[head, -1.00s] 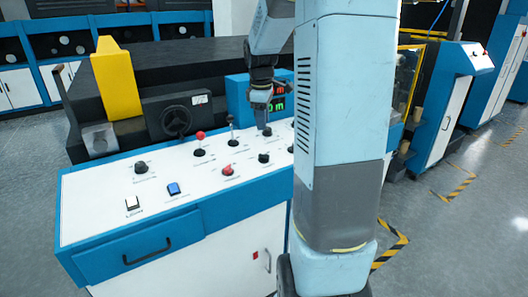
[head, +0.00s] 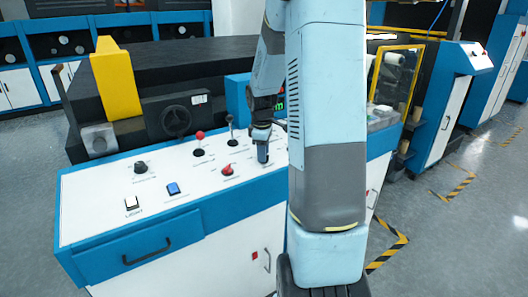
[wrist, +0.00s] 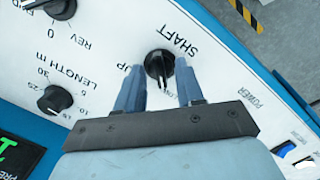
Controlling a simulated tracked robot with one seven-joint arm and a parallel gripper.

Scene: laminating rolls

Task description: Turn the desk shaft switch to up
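The shaft switch (wrist: 157,64) is a round black knob on the white desk panel (wrist: 105,50), with the labels SHAFT and UP printed beside it. My gripper (wrist: 159,69) is open in the wrist view, with one blue-grey finger on each side of the knob. I cannot tell whether the fingers touch it. The knob's ridge runs toward the palm side of the picture, away from SHAFT; UP is to its left. In the head view my gripper (head: 262,152) points down at the panel and hides the knob.
A length knob (wrist: 55,99) and a speed-type knob (wrist: 60,8) lie to the left in the wrist view.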

